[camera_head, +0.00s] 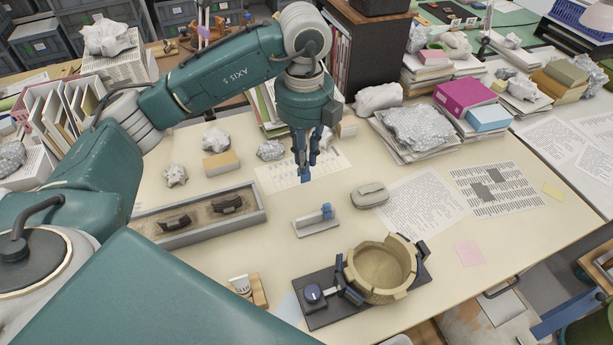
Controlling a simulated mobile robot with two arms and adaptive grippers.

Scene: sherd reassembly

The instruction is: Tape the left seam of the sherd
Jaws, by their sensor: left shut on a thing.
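My left gripper (306,158) hangs over the back middle of the desk, pointing down. It is shut on a small blue piece of tape (305,175), which shows below the fingertips. A tan, broken-rimmed bowl (381,270) sits in a dark clamp holder (322,312) at the front, well below and right of the gripper. I cannot make out the sherd's left seam at this size. A small grey stand (317,226) between them carries another blue piece. My right gripper is not in view.
A grey sand tray (259,215) holds two dark sherds (174,222). A grey rounded case (369,195) lies right of the stand. A white tube (241,285) lies near the front. Crumpled paper and books (466,95) crowd the back. Printed sheets (421,205) cover the right middle.

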